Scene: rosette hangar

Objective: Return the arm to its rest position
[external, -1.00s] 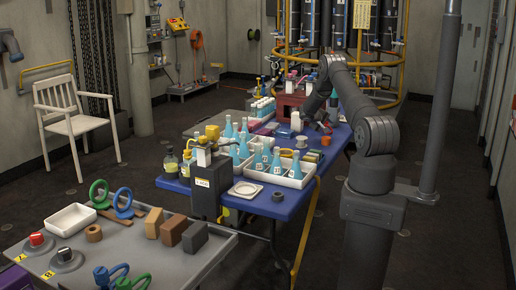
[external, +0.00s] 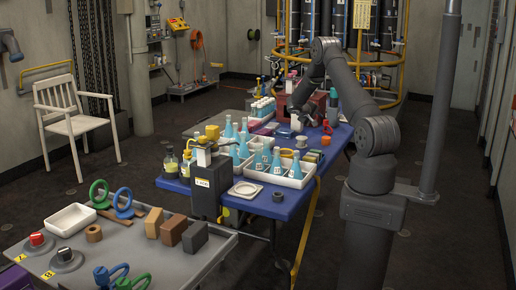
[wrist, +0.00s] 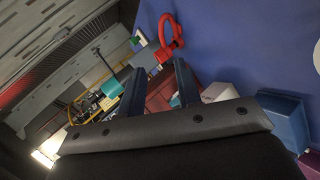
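My arm reaches over the blue table (external: 275,206). My gripper (external: 296,112) hangs low above its far part, in front of the dark red box and close to a white cup-like item (external: 296,123). It is small in the external view, and I cannot tell whether it touches anything there. In the wrist view, the two dark fingers of my gripper (wrist: 158,78) stand apart with nothing clearly held between them. A red ring-shaped item (wrist: 170,40) shows beyond the fingertips, and it also stands on the table in the external view (external: 327,128).
A white tray of blue flasks (external: 290,182) stands on the table's near part. The dark red box (external: 291,104) is behind my gripper. A yellow rail frame (external: 392,75) rises behind the table. A grey bench (external: 140,255) with rings and blocks is at front left.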

